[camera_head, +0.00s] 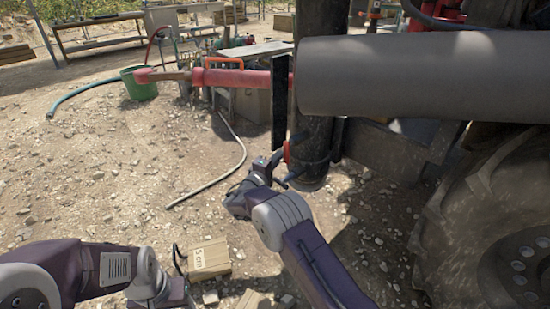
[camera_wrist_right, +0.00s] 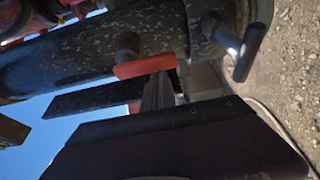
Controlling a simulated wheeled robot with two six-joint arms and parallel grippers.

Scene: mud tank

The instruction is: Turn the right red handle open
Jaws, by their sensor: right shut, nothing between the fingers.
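The red handle (camera_head: 287,152) is a small red bar on the side of a dark upright pipe (camera_head: 314,150). The right wrist view shows the red handle (camera_wrist_right: 146,66) larger, on a short stub from the pipe. My right gripper (camera_head: 276,160) is shut and empty, close beside the handle; in the right wrist view its fingers (camera_wrist_right: 160,90) are near the red bar, and whether they touch cannot be told. My left gripper (camera_head: 178,292) is low at the bottom left, far from the handle, and its fingers are unclear.
A second, black handle (camera_wrist_right: 240,45) sticks out from the pipe. A large grey cylinder (camera_head: 420,75) spans the upper right, above a big tyre (camera_head: 490,215). A cardboard box (camera_head: 208,258) lies on the gravel. A green bucket (camera_head: 139,84) stands farther back. The ground at left is mostly clear.

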